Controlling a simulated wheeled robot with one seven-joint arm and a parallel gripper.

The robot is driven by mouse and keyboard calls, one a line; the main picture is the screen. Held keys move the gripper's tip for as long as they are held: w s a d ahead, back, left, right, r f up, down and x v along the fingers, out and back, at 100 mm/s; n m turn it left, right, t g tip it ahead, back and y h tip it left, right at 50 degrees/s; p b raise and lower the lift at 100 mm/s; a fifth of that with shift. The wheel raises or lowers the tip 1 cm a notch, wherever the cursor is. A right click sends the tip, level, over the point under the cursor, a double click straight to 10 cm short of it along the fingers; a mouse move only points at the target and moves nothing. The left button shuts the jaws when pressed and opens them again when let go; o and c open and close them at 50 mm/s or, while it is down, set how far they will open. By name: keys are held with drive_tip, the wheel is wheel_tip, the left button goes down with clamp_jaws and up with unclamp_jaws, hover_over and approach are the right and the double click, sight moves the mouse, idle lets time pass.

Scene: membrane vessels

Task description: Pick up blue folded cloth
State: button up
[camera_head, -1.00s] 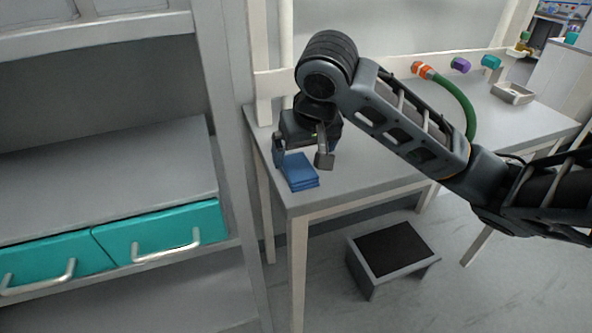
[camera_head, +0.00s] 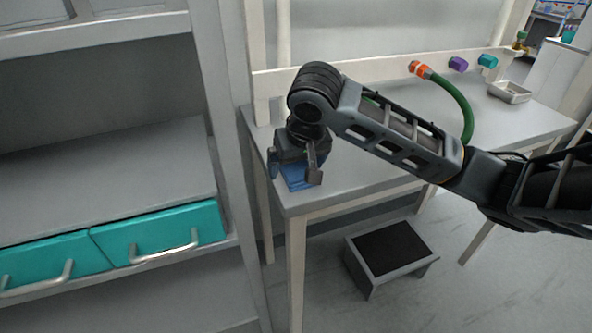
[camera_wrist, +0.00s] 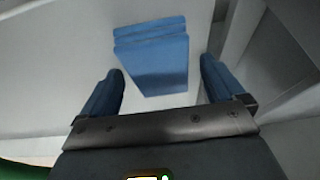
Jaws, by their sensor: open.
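The blue folded cloth (camera_head: 297,179) lies on the near left corner of the grey table (camera_head: 350,187). In the head view my gripper hides part of it. In the wrist view the cloth (camera_wrist: 152,57) shows between and a little beyond my fingers, apart from both. My gripper (camera_head: 294,177) is open and empty, pointing down over the cloth. Its two blue-padded fingers (camera_wrist: 162,82) stand on either side in the wrist view. I cannot tell the exact height of the fingertips above the table.
A grey shelf unit with teal drawers (camera_head: 160,234) stands close on the left. A green hose with an orange end (camera_head: 452,93), purple and teal connectors (camera_head: 458,64) and a metal tray (camera_head: 509,92) are farther right. A step stool (camera_head: 391,254) stands on the floor.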

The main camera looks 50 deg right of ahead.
sight(296, 167)
drive_tip(key=c, duration=1.2)
drive_tip(key=shift+r, duration=0.15)
wheel_tip(296, 167, up, 4)
drive_tip(key=shift+f, duration=0.1)
drive_tip(key=s+d+r, duration=0.4)
drive_tip(key=s+d, duration=0.1)
drive_tip(key=s+d+r, duration=0.3)
drive_tip(key=shift+s, duration=0.25)
drive_tip(key=o, duration=0.5)
drive_tip(key=c, duration=0.3)
